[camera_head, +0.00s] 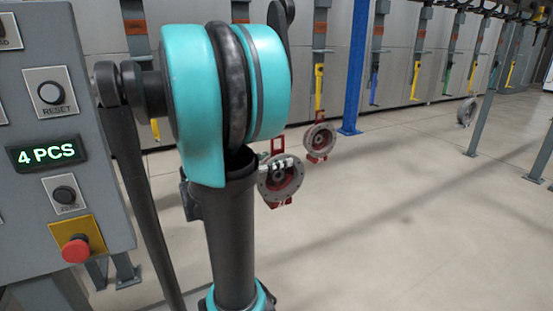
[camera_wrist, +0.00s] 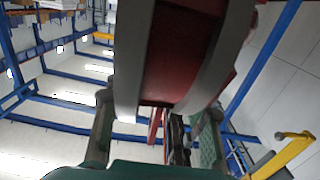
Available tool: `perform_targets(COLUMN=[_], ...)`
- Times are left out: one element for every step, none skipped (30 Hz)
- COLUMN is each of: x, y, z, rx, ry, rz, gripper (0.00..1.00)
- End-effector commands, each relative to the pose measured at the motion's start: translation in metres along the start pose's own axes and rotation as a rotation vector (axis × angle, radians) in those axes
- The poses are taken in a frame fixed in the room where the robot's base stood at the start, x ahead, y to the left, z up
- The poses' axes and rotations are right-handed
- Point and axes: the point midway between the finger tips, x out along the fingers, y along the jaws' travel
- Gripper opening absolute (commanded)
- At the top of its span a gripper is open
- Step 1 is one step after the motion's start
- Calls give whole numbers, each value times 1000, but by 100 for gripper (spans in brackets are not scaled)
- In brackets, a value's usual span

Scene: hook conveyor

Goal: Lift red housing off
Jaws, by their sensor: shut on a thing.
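A round housing with a grey ring face and red body (camera_head: 283,183) is in the head view, just right of my arm. My gripper (camera_head: 277,164) reaches it there, mostly hidden behind the arm. In the wrist view the red and grey housing (camera_wrist: 172,65) fills the upper middle, very close, between the fingers of my gripper (camera_wrist: 160,108), which is shut on it. A yellow hook (camera_wrist: 285,158) shows at the lower right of the wrist view, apart from the housing. Whether another hook still touches the housing is hidden.
Another red and grey housing (camera_head: 319,141) hangs behind on a yellow hook (camera_head: 319,86). A blue post (camera_head: 355,70) stands to its right. A control panel (camera_head: 60,130) reading "4 PCS" stands at the left. The floor (camera_head: 420,200) at right is open.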

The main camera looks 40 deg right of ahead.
Motion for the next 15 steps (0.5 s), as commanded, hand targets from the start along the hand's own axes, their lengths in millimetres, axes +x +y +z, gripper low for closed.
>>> perform_targets(x=[0,0,0,0,0,0,0,0,0,0,0,0,0,0,0], y=[2,3,4,5,6,8,9,10,12,12,13,14,15,16,16], z=[-1,-1,-1,-1,-1,-1,-1,-1,-1,-1,-1,-1,-1,-1,-1], rx=[0,0,0,0,0,0,0,0,0,0,0,0,0,0,0], ry=[3,3,3,3,3,3,3,3,3,3,3,3,3,3,3], rz=[0,0,0,0,0,0,0,0,0,0,0,0,0,0,0], gripper=[0,0,0,0,0,0,0,0,0,0,0,0,0,0,0])
